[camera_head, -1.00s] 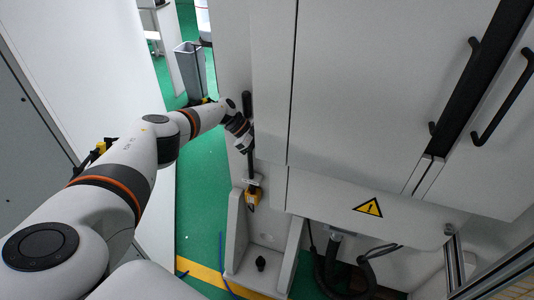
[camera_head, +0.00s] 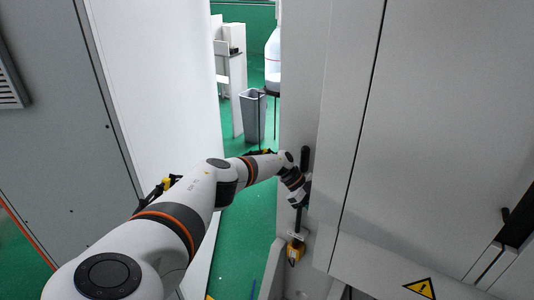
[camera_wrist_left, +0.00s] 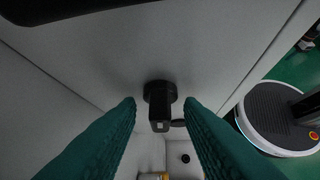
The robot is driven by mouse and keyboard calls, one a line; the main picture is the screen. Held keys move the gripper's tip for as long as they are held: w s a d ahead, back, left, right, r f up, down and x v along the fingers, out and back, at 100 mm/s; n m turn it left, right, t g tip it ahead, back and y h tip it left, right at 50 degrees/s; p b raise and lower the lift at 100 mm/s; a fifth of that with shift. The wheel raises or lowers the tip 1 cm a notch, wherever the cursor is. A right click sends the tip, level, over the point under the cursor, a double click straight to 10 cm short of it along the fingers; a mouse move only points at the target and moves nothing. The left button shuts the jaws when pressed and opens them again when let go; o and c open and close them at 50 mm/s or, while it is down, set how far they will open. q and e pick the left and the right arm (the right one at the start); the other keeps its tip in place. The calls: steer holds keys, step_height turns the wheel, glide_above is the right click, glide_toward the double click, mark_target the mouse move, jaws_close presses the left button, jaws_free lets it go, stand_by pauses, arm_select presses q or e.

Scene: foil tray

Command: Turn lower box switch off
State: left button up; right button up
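A black rotary switch (camera_wrist_left: 160,98) with a round base and a protruding handle sits on a pale grey panel in the left wrist view. My left gripper (camera_wrist_left: 160,112) is open, with one teal finger on each side of the switch and visible gaps on both sides; it holds nothing. The switch cannot be made out there, and the fingers are mostly hidden. My right gripper is not in view.
A yellow device (camera_head: 294,250) is low on the cabinet side, below my gripper. The large grey cabinet (camera_head: 430,130) fills the right. A grey bin (camera_head: 253,115) stands behind on the green floor. A white panel (camera_head: 150,100) is left of my arm.

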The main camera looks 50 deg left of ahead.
arm_select(q)
steer(key=s+a+f+m+t+h+b, duration=0.1)
steer(key=s+a+m+t+b, duration=0.6)
steer(key=s+t+b, duration=0.85)
steer(key=s+a+f+n+g+y, duration=0.1)
steer(key=a+f+n+y, duration=0.3)
steer(key=f, duration=0.9)
steer(key=s+a+f+n+g+y+b, duration=0.1)
steer(key=s+a+f+n+g+y, duration=0.1)
steer(key=f, duration=1.2)
steer(key=shift+a+n+g+y, duration=0.85)
steer(key=shift+n+g+y, duration=0.4)
steer(key=shift+n+y, duration=0.7)
